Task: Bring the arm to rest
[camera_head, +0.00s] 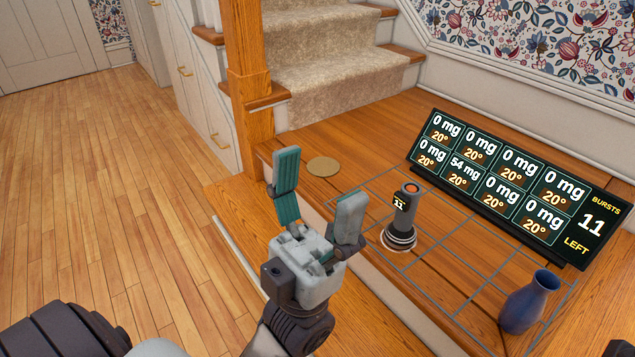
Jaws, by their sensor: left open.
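My left gripper (319,187) is open and empty, with its two teal-lined grey fingers spread and pointing up in the picture. In this view it overlaps the left edge of the wooden landing. A grey handheld device (405,212) with an orange top and a small display reading 11 stands upright on the landing, just right of the gripper and apart from it. My right gripper does not show.
A thin grid (455,238) is marked on the landing. A blue vase (528,303) stands at its right end. A dark display board (512,185) stands behind. A round tan disc (323,167) lies near the newel post (247,80). Carpeted stairs (320,50) rise behind; open floor (100,190) lies left.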

